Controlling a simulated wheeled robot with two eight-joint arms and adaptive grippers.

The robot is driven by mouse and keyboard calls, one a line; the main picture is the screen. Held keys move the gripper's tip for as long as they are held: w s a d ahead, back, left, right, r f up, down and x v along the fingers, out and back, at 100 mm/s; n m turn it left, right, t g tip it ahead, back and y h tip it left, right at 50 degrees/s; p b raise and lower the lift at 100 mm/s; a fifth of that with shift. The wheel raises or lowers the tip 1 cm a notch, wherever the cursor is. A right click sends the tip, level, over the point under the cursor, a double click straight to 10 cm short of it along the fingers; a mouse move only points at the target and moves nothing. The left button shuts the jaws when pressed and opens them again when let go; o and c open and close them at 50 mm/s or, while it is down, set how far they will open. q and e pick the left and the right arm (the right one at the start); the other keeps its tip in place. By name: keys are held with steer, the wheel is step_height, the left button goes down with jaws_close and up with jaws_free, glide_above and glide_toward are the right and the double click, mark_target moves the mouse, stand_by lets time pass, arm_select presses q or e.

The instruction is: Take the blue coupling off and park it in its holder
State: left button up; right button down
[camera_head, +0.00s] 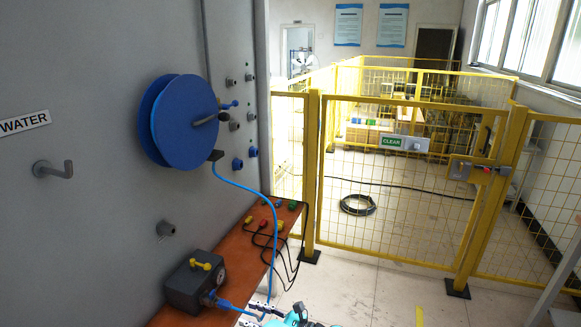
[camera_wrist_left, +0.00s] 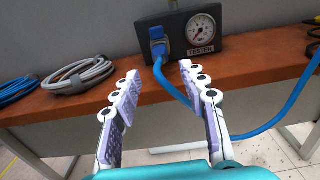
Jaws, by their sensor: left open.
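The blue coupling (camera_wrist_left: 158,42) is fitted on the front of the dark tester box (camera_wrist_left: 195,37), with a blue hose (camera_wrist_left: 178,95) running from it. In the head view the coupling (camera_head: 209,299) is at the box's right side, low in the picture. My left gripper (camera_wrist_left: 160,72) is open and empty, its fingers spread in front of and below the coupling, apart from it. It also shows at the bottom edge of the head view (camera_head: 272,314), partly cut off. I cannot tell which wall fitting is the coupling's holder. My right gripper is not in view.
The tester box stands on a brown bench (camera_head: 238,262) against the grey wall. A blue hose reel (camera_head: 185,120) hangs above; its hose drops to the bench. Coiled grey (camera_wrist_left: 78,75) and blue hoses (camera_wrist_left: 15,88) lie left of the box. Yellow fencing (camera_head: 390,190) stands behind.

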mark_target(231, 308)
arm_select(q)
steer(key=p+x, duration=0.1)
steer(key=x, duration=0.4)
steer(key=shift+a+r, duration=0.1)
steer(key=shift+a, duration=0.1)
steer(key=shift+b+x, duration=0.4)
steer(key=shift+x, duration=1.5)
steer(key=shift+w+d+b, duration=0.1)
steer(key=shift+b, duration=0.6)
jaws_close()
